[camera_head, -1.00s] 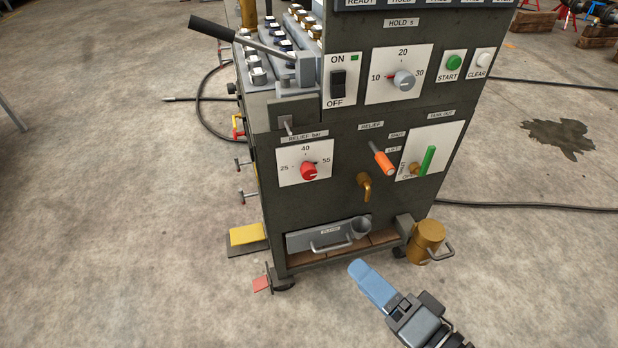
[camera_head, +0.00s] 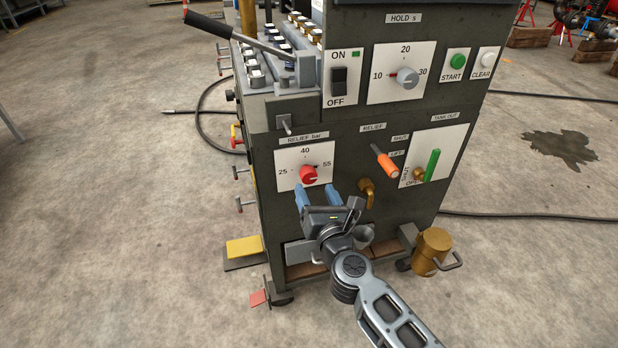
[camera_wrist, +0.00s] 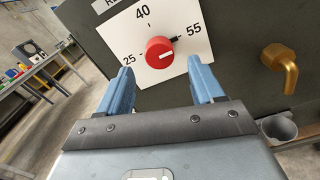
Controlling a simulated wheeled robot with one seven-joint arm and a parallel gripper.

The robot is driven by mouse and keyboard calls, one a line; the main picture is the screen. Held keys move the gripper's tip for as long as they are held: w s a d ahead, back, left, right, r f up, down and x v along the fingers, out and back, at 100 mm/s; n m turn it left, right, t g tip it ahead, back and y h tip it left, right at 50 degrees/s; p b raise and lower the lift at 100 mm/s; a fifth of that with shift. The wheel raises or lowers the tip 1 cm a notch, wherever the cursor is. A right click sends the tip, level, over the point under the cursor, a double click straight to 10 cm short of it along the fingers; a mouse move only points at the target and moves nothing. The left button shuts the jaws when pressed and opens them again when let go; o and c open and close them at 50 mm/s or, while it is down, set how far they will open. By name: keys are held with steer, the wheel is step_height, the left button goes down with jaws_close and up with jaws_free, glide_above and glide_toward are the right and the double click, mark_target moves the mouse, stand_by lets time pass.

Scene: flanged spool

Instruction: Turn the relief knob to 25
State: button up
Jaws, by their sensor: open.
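The red relief knob (camera_head: 308,174) sits on a white dial plate (camera_head: 285,158) marked 25, 40 and 55, under a "RELIEF bar" label. In the wrist view the gripper (camera_wrist: 159,68) has one finger on each side, below the knob. Nothing is between the fingers, and they appear clear of the knob.
An orange-handled lever (camera_head: 386,163), a brass spout (camera_head: 367,190) and a green handle (camera_head: 432,164) are right of the dial. A grey lever (camera_head: 286,125) sticks out above it. A brass canister (camera_head: 431,250) stands by the lower right. The floor at left is open.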

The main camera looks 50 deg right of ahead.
mark_target(310, 179)
steer(key=x, duration=0.6)
steer(key=c, duration=1.1)
